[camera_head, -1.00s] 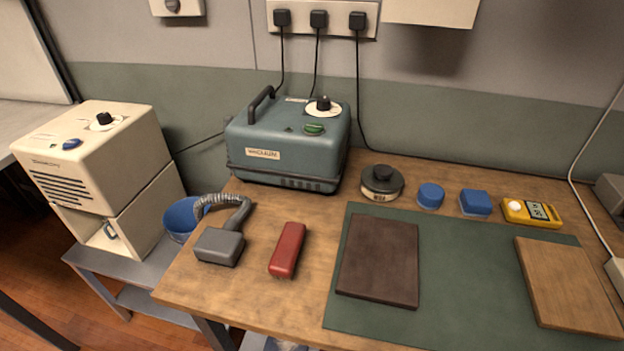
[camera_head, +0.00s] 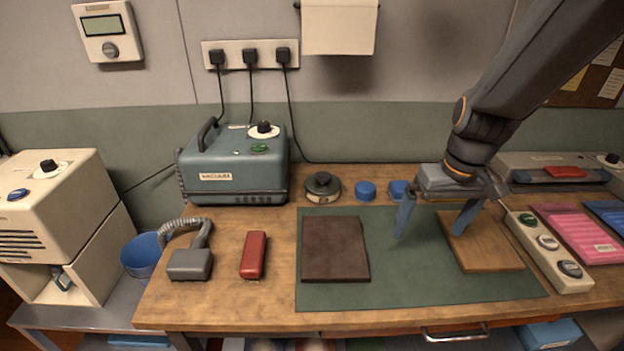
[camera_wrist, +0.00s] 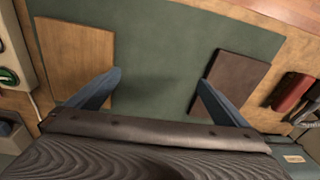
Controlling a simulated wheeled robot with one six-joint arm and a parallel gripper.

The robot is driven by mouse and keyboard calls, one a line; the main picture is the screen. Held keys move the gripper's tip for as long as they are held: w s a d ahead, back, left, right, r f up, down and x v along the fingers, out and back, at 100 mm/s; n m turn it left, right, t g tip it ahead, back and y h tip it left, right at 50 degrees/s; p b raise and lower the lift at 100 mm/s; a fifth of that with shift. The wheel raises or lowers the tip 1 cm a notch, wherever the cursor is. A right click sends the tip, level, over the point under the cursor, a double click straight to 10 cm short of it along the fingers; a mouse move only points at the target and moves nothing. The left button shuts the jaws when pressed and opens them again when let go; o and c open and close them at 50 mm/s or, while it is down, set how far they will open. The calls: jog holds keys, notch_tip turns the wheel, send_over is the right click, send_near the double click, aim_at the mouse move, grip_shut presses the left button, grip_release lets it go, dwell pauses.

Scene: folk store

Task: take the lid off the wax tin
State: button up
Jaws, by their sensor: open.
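The wax tin (camera_head: 323,195) appears to be the round, pale-sided tin at the back of the bench, right of the vacuum unit. Its dark lid (camera_head: 322,181) with a raised knob sits on top. My gripper (camera_head: 430,234) is open and empty above the green mat, to the right of the tin and nearer the front. The wrist view also shows my gripper (camera_wrist: 160,78) with its two blue fingers wide apart over bare mat. I cannot make out the tin in the wrist view.
Two blue containers (camera_head: 365,190) stand right of the tin, one partly behind my gripper. A teal vacuum unit (camera_head: 235,168) stands left of it. A dark brown board (camera_head: 335,250) and a wooden board (camera_head: 500,258) lie on the green mat (camera_head: 400,290). A red block (camera_head: 253,255) lies left.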

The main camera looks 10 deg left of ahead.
jog(key=w+a+r+n+y+p, duration=0.1)
jog(key=w+a+r+n+p, duration=0.15)
jog(key=w+a, duration=0.65)
jog(key=n+t+y+p, duration=0.1)
jog(key=n+y+p, duration=0.15)
jog(key=n, duration=0.35)
send_near(325, 176)
jog(key=shift+s+a+f+m+h, duration=0.15)
jog(key=shift+a+f+h, duration=0.05)
jog(key=shift+f, duration=0.2)
jog(key=shift+s+a+f+m+h, duration=0.1)
jog(key=shift+a+f+h, duration=0.05)
jog(key=shift+f, duration=0.25)
jog(key=shift+w+a+f, duration=0.15)
jog(key=shift+a, duration=0.2)
jog(key=shift+w+a+f, duration=0.1)
jog(key=shift+a+f, duration=0.05)
jog(key=shift+f, duration=0.25)
jog(key=shift+p+x, duration=1.8)
jog(key=shift+x, duration=1.5)
jog(key=shift+w, duration=0.2)
jog(key=shift+c, duration=0.3)
jog(key=c, duration=0.9)
